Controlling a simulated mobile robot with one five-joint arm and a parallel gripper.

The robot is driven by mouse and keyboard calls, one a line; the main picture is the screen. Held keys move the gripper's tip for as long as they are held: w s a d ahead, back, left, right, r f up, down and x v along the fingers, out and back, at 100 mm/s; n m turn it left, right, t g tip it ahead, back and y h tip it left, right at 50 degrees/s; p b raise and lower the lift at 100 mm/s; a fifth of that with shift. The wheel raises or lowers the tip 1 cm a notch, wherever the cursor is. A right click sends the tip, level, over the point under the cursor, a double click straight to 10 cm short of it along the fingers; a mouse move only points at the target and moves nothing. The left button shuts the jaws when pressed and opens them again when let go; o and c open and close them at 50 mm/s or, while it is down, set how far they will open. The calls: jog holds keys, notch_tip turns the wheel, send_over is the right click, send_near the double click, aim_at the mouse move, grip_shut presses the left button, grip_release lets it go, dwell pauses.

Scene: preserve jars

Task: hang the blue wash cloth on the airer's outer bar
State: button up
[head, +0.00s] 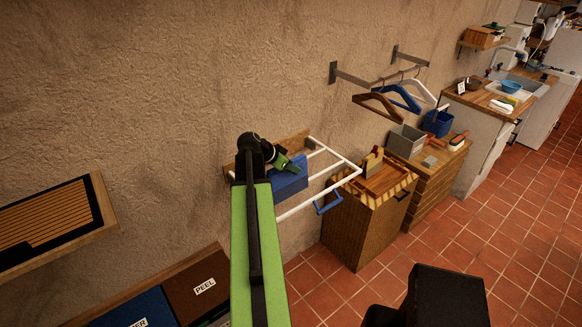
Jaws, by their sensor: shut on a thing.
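The blue wash cloth (289,183) is in the middle of the head view, a folded, blocky shape among the bars of the airer. My gripper (294,165), green and black, is shut on its upper edge. The white airer (332,150) juts out from a wooden board on the wall. Its outer bar (342,182) runs in front of the cloth and to its right, on the side away from the wall. My arm covers the airer's left part. I cannot tell whether the cloth touches a bar.
A thin blue loop (327,207) shows just below the outer bar. A wooden cabinet (352,232) stands to the right of the airer. Hangers (400,95) hang from wall brackets further right. Labelled bins (180,295) are at lower left. The tiled floor (440,235) is open at right.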

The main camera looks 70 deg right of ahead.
aim_at(291, 181)
jog(key=shift+f+b, duration=3.7)
jog(key=shift+f, duration=0.05)
dwell(4.2)
